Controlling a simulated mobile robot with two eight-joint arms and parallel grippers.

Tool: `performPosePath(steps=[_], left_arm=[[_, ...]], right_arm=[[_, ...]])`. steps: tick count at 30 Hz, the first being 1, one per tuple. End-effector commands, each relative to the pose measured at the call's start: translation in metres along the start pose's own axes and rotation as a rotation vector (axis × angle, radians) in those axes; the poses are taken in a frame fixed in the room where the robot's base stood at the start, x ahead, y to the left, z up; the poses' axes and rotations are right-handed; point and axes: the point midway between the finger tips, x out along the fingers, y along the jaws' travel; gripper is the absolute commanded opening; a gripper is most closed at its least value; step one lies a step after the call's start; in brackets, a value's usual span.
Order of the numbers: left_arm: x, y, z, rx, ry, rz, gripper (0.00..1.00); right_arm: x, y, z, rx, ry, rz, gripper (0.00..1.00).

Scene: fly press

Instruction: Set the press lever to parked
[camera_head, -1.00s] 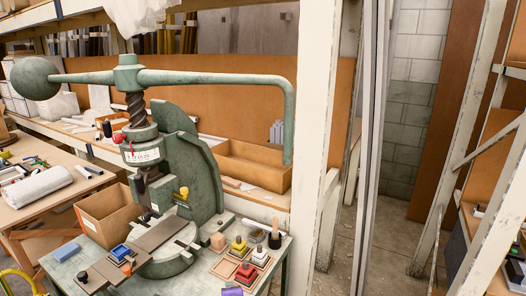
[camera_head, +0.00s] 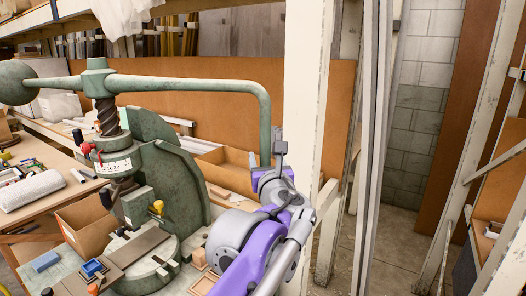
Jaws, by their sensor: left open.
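The green fly press (camera_head: 170,190) stands on a bench at the left. Its lever (camera_head: 190,83) is a long green bar across the screw top, with a ball weight (camera_head: 15,82) at the left end. Its right end bends down into a vertical handle (camera_head: 265,125). My left gripper (camera_head: 279,146) is open, close to the lower right of this handle. I cannot tell whether it touches the handle. My purple and grey left arm hides the handle's lower end and part of the bench. My right gripper is not in view.
A white post (camera_head: 308,90) stands just right of the lever's handle. An open cardboard box (camera_head: 88,226) and small blocks sit around the press base. A wooden tray (camera_head: 225,170) lies behind it. Floor shows clear at the right.

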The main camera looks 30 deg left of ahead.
Motion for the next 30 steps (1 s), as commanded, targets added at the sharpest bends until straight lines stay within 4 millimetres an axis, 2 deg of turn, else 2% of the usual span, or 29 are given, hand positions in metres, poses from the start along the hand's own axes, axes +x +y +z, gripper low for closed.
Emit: performPosePath(steps=[3,7,12,19,27,30], left_arm=[[0.021,0.001,0.001,0.0,-0.001,0.003,0.63],[0.035,0.001,0.001,0.0,0.0,0.001,0.63],[0.042,0.0,0.0,-0.001,0.001,0.0,0.63],[0.043,0.0,0.0,-0.002,0.001,-0.001,0.63],[0.042,0.0,0.0,-0.002,0.001,0.0,0.15],[0.042,0.0,0.0,-0.002,0.001,0.0,0.0]], right_arm=[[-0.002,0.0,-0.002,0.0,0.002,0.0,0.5],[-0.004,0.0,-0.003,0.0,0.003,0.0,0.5],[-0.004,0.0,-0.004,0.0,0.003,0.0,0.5],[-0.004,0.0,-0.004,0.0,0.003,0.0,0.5],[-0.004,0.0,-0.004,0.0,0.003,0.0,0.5],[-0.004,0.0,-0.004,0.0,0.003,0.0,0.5]])
